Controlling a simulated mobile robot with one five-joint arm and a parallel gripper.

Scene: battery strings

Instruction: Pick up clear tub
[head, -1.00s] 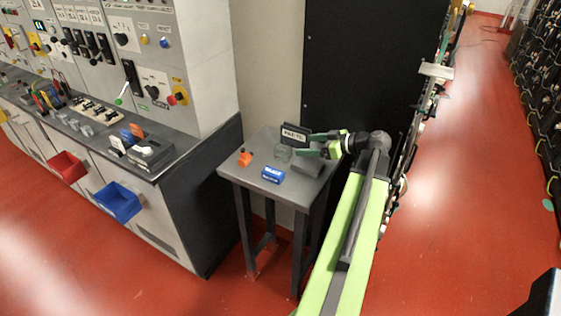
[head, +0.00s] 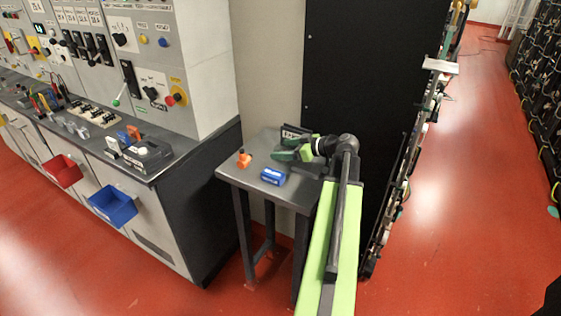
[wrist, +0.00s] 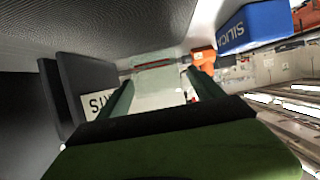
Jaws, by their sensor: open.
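The clear tub (wrist: 155,90) is a see-through, pale greenish container on the small grey table (head: 300,195). In the wrist view it shows between the two green fingers of my gripper (wrist: 163,92), one on each side. I cannot tell whether either finger touches it. In the head view my gripper (head: 284,152) is low over the table, reaching in from the right, and its fingers mostly hide the tub. The gripper is open.
A blue box (head: 273,176) is in front of the gripper, and a small orange object (head: 244,160) is to its left. A black sign stand (head: 292,131) is close behind the fingers. A black cabinet (head: 355,70) rises behind the table.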

